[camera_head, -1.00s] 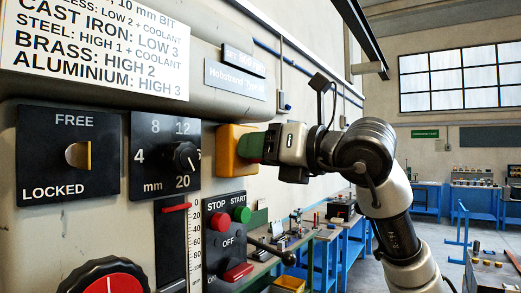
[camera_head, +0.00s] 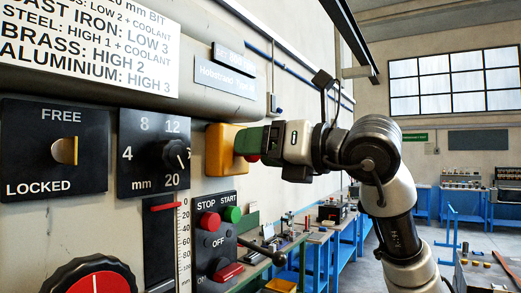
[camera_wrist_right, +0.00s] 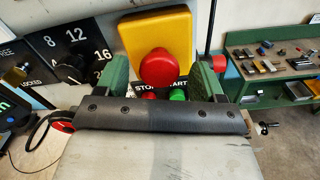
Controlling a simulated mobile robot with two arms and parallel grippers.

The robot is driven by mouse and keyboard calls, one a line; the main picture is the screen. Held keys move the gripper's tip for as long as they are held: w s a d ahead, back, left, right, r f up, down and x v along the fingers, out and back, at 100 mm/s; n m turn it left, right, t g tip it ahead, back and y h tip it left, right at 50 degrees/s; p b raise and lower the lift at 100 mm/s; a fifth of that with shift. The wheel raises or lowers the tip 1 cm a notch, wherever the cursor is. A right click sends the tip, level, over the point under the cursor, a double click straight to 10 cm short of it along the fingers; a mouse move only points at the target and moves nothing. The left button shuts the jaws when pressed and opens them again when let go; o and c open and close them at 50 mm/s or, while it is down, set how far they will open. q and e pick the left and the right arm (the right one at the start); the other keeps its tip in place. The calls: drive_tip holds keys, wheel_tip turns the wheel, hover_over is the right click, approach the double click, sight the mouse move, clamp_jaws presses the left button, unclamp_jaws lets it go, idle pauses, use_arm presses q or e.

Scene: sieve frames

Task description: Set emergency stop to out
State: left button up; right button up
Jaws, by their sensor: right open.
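The emergency stop is a red mushroom button (camera_wrist_right: 159,67) on a yellow box (camera_wrist_right: 176,25) in the right wrist view. In the head view the yellow box (camera_head: 220,150) is on the machine's front, and only a sliver of red shows below the finger. My right gripper (camera_head: 250,143) is at the box with its green fingers pointing at it. In the wrist view its two green fingers (camera_wrist_right: 162,80) are apart, one on each side of the button. I cannot tell whether they touch it. Whether the button is pressed in or out is not clear. My left gripper is not in view.
Below the box is a panel with a red stop button (camera_head: 210,221) and a green start button (camera_head: 232,214).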

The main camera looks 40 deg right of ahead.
drive_tip(key=b+v, duration=0.3)
drive_tip(key=v, duration=0.7)
drive_tip(key=shift+s+d, duration=0.2)
drive_tip(key=shift+s, duration=0.15)
